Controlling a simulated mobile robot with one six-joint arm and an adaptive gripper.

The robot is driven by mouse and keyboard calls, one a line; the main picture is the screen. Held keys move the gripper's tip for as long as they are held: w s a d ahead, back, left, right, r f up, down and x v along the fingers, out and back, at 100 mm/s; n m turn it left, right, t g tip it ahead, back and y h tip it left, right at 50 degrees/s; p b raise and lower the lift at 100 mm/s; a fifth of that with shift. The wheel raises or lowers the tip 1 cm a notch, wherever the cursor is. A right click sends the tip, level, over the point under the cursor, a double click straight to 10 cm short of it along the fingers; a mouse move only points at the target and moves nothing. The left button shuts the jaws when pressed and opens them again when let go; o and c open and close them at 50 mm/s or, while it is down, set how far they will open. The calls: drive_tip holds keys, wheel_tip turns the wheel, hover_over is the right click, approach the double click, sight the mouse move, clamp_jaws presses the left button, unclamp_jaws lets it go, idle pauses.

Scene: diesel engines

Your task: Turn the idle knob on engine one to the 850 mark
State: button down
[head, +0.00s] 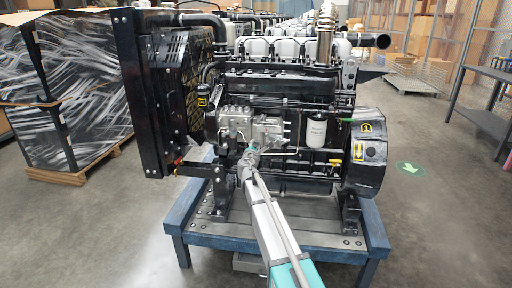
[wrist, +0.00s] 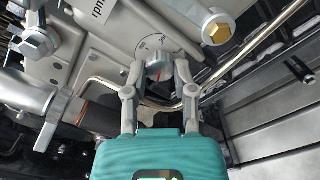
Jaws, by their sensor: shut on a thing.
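The idle knob (wrist: 159,69) is a small grey round knob with a red pointer line, in the upper middle of the wrist view. It sits on a grey metal housing with "rpm" lettering and a dial partly visible behind it; I cannot read the marks. My gripper (wrist: 159,78) has its two fingers on either side of the knob, shut on it. In the head view my gripper (head: 248,158) is against the pump on the side of the black engine (head: 275,90), where the knob is too small to make out.
A metal pipe (wrist: 115,93) curves just behind the fingers, and a brass-coloured hex fitting (wrist: 217,33) sits to the upper right. The engine stands on a blue-framed bench (head: 225,242). A white filter (head: 316,129) is right of my gripper.

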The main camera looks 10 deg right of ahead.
drive_tip(key=shift+m, duration=0.4)
drive_tip(key=m, duration=0.5)
drive_tip(key=shift+m, duration=0.3)
drive_tip(key=m, duration=0.5)
drive_tip(key=shift+c, duration=2.2)
unclamp_jaws()
drive_tip(key=shift+s, duration=0.1)
drive_tip(key=v, duration=1.2)
